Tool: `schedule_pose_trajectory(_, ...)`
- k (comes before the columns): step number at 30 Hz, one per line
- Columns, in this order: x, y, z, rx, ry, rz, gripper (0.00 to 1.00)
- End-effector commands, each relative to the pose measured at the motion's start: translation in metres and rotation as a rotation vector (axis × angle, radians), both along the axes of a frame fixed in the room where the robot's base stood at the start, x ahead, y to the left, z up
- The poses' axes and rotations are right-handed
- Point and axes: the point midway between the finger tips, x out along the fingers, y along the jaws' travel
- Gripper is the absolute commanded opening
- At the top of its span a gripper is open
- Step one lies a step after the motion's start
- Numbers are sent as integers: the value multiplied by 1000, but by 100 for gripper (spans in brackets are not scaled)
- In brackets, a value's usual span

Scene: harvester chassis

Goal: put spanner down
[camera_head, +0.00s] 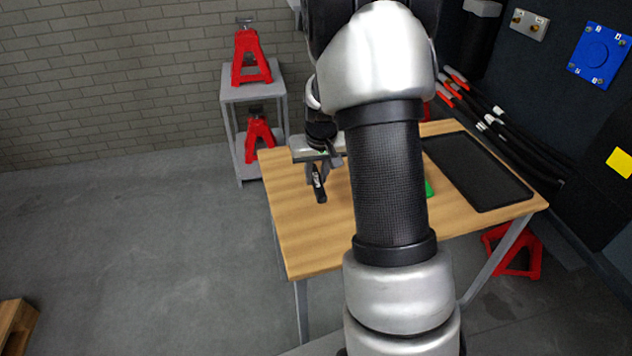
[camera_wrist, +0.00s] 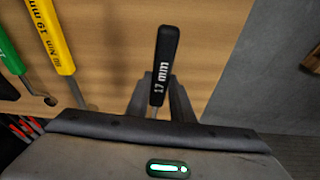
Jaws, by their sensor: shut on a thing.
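The spanner with a black handle marked "17 mm" (camera_wrist: 165,62) is between the fingers of my gripper (camera_wrist: 160,100), which is shut on it. The handle points away from the gripper, and its lower end is hidden. In the head view the black spanner (camera_head: 319,186) hangs below my gripper (camera_head: 317,166), over the left part of the wooden table (camera_head: 310,240). I cannot tell whether it touches the tabletop.
A yellow-handled 19 mm tool (camera_wrist: 55,42) and a green-handled tool (camera_wrist: 8,50) are left of the gripper. A black tray (camera_head: 477,170) lies on the table's right. Red jack stands (camera_head: 250,58) stand on a grey shelf (camera_head: 236,92). The table's front left is clear.

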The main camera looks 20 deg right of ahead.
Motion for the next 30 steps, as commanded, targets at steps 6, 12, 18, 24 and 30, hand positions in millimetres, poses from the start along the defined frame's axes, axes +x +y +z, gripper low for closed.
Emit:
schedule_pose_trajectory(6,1,-1,-22,-1,-2,-1,0)
schedule_pose_trajectory(12,1,0,-22,0,-2,0,0)
schedule_pose_trajectory(18,0,0,-25,0,-1,0,36)
schedule_pose_trajectory(24,0,0,-25,0,-1,0,39)
schedule_pose_trajectory(30,0,0,-18,0,-1,0,39)
